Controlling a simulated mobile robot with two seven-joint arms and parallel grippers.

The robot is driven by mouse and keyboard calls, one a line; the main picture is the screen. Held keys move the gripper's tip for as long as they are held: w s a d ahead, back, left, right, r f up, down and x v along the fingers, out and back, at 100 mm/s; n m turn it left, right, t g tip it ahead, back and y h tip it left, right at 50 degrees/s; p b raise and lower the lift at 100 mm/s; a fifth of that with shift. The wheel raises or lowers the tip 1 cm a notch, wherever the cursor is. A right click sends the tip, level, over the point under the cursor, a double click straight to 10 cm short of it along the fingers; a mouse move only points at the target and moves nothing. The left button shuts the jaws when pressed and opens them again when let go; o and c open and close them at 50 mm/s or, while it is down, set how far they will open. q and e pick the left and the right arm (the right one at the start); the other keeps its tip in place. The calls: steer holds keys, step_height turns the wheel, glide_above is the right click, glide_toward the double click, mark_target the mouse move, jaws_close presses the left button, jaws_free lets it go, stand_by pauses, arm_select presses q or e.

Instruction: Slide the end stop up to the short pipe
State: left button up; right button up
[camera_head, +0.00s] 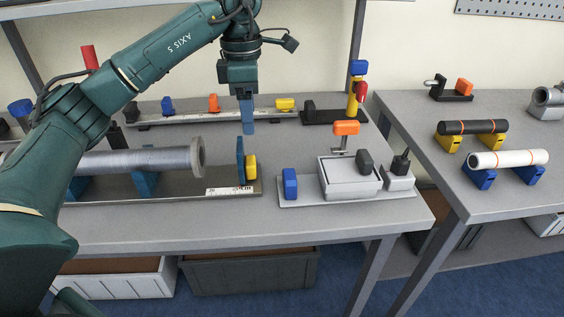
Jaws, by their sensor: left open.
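The short pipe (140,162) is grey with a flange at its right end. It lies across blue supports on a dark rail (215,188), and its left part is hidden behind my left arm. The end stop (240,162), a blue upright plate with a yellow knob on its right side, stands on the rail to the right of the flange. A clear gap separates the plate from the flange. My left gripper (248,128) is open and points down above and slightly behind the end stop, touching nothing that I can see. My right gripper is out of view.
A white scale label (230,191) is on the rail's front. To the right, a grey base plate (340,198) carries a blue block and a white box (349,182). A long rail (190,119) with coloured blocks runs behind. Another table (500,195) holds black and white pipes.

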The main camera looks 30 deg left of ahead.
mark_target(250, 160)
arm_select(q)
steer(key=f, duration=0.8)
steer(key=f+b, duration=0.1)
steer(key=f, duration=0.3)
steer(key=shift+a+f, duration=0.3)
steer(key=shift+f, duration=0.05)
steer(key=shift+c, duration=0.3)
